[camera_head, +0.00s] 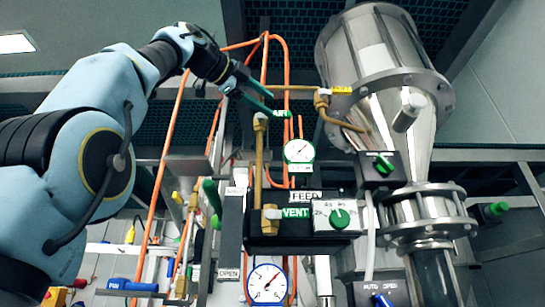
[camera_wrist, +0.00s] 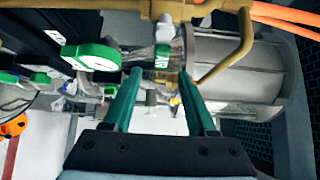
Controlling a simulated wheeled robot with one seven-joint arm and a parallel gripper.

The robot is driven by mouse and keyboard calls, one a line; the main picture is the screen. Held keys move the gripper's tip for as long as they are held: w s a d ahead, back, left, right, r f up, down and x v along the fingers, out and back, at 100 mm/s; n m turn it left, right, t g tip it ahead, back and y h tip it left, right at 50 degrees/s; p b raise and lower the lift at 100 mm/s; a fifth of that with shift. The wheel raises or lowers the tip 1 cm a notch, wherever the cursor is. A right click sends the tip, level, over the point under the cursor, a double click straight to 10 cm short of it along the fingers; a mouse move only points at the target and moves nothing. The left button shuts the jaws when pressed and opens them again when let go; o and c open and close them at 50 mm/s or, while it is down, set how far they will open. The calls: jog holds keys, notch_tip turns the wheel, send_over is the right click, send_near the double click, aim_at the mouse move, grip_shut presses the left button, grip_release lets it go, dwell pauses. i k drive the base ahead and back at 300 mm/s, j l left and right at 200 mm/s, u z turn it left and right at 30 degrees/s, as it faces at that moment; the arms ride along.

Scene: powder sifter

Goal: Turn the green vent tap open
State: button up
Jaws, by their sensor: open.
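A green lever handle marked VENT (camera_head: 296,212) sticks out to the right from a brass valve (camera_head: 270,221) on the black panel, low in the middle of the head view. A second green handle, seemingly marked AIR (camera_head: 281,114), sits higher up on another brass valve (camera_head: 260,122). My gripper (camera_head: 271,104) has green fingers and is open beside this upper handle, well above the VENT handle. In the wrist view, the open fingers (camera_wrist: 160,72) point at the upper green handle (camera_wrist: 162,62), which shows between their tips. I cannot tell whether they touch it. I cannot pick out the VENT handle in the wrist view.
A green-rimmed gauge (camera_head: 299,151) stands between the two green handles. A white box with a green knob (camera_head: 340,218) is right of VENT.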

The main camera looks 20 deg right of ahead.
aim_at(297, 213)
jog(key=k+j, duration=0.1)
jog(key=j, duration=0.4)
jog(key=k+j, duration=0.15)
jog(key=j, duration=0.3)
jog(key=k+j, duration=0.1)
jog(key=j, duration=0.4)
